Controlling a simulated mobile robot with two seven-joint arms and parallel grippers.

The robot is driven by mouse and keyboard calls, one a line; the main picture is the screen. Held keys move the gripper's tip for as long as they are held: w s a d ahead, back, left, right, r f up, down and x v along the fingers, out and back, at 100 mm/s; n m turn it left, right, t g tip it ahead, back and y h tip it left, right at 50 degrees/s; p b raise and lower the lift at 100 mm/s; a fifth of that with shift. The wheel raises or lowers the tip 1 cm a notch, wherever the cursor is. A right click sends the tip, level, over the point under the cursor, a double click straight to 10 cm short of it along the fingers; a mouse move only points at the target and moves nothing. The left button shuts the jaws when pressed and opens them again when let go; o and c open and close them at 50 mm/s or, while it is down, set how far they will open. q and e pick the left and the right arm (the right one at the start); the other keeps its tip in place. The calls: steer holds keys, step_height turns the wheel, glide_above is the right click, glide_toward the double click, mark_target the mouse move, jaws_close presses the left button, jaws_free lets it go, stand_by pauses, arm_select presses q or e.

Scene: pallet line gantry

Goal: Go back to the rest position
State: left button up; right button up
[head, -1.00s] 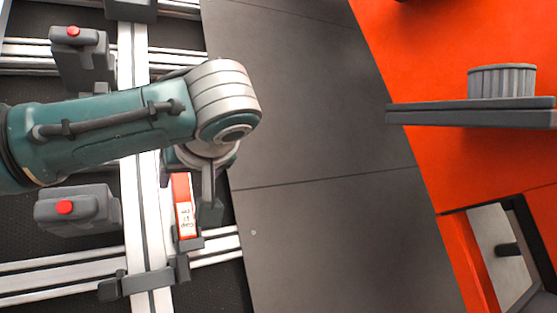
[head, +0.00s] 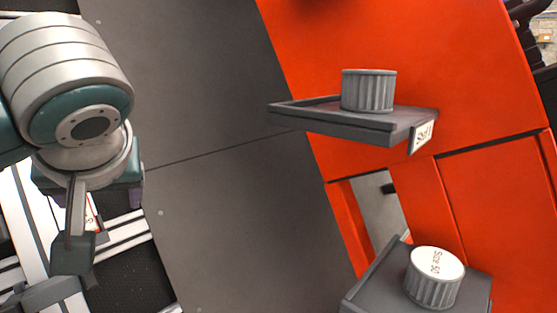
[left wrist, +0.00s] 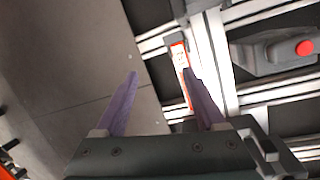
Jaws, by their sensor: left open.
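My left gripper (head: 95,200) hangs at the left edge of the head view, mostly hidden by its own wrist. In the left wrist view its two purple fingers (left wrist: 160,75) stand well apart with nothing held between them. A red and white labelled box (left wrist: 181,62) lies beyond the fingers, near the right fingertip, among the pale rails. Only a sliver of this box (head: 91,214) shows behind my wrist in the head view. My right gripper is in neither view.
Pale metal rails (head: 35,215) run at left. A grey block with a red button (left wrist: 275,55) sits by them. Dark floor panels (head: 220,190) are clear. At right, a grey ribbed cylinder (head: 368,92) stands on a shelf (head: 330,122), another (head: 434,278) on a lower ledge, by orange panels (head: 490,210).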

arm_select(q)
steer(key=s+d+r+m+g+h+p, duration=0.25)
steer(key=s+r+p, duration=0.35)
steer(key=s+p, duration=0.35)
steer(key=s+d+r+m+g+h+p, duration=0.1)
steer(key=s+d+r+m+h+p, duration=0.4)
steer(key=s+p, duration=0.5)
steer(key=s+a+r+y+p, duration=0.1)
steer(key=s+a+r+p, duration=0.3)
steer(key=s+r+p, duration=0.4)
step_height(320, 180, up, 37)
steer(key=w+p, duration=0.1)
steer(key=p, duration=3.6)
steer(key=shift+d+f+p, duration=0.2)
steer(key=shift+p, duration=0.1)
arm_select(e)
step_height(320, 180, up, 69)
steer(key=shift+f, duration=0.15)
arm_select(q)
steer(key=shift+g, duration=0.25)
